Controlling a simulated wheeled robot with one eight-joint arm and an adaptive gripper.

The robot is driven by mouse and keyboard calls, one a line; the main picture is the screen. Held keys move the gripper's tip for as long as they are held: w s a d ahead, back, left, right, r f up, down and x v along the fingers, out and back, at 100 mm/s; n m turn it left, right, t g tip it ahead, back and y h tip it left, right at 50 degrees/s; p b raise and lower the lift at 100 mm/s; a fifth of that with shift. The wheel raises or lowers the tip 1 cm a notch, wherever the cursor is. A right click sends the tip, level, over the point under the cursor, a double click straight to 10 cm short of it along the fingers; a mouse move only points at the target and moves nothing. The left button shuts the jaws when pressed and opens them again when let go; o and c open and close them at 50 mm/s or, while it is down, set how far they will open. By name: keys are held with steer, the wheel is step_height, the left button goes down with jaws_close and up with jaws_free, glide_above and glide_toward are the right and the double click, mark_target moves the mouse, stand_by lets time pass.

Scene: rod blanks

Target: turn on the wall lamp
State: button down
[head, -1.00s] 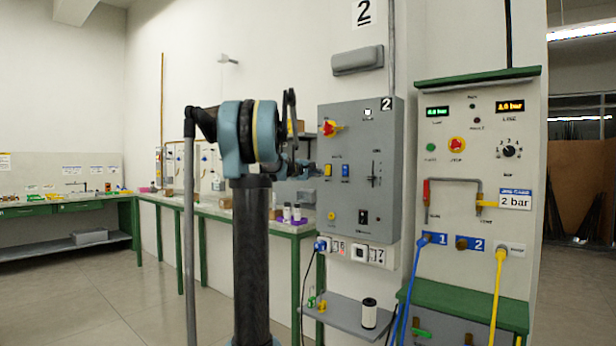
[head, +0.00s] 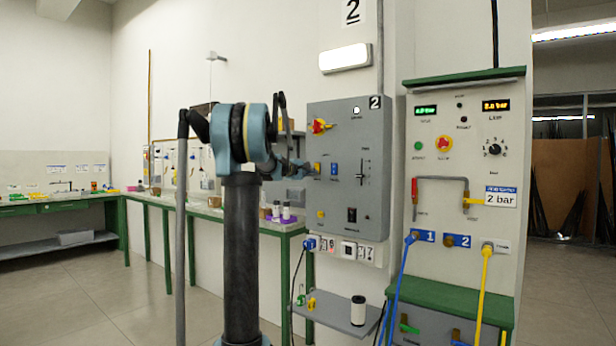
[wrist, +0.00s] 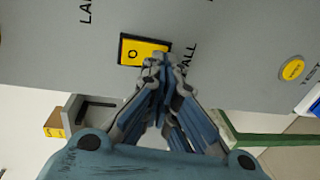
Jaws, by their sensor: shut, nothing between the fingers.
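The wall lamp (head: 345,58) is an oblong fixture above the grey panel (head: 340,205), and it glows white. My gripper (head: 307,169) is at the panel's left side, beside the yellow rocker switch (head: 317,168). In the wrist view my gripper (wrist: 160,62) is shut and empty, its fingertips overlapping the lower right edge of the yellow rocker switch (wrist: 138,50). The switch shows an "O" mark and a partly hidden label ending in "ALL". I cannot tell whether the fingertips touch it.
A shelf (head: 335,315) with a white cylinder (head: 358,310) is below. A pressure panel (head: 462,150) with hoses stands right.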

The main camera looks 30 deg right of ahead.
steer(key=s+a+f, duration=0.2)
steer(key=s+a, duration=0.3)
steer(key=a, duration=0.8)
steer(key=shift+s, duration=0.15)
steer(key=s+a+f+m+g+y, duration=0.4)
steer(key=s+a+f+y, duration=1.1)
steer(key=s+a+f, duration=2.3)
step_height(320, 180, down, 4)
steer(key=shift+s+a+r, duration=0.25)
steer(key=shift+s+a, duration=0.15)
steer(key=shift+a, duration=0.5)
steer(key=shift+d, duration=0.1)
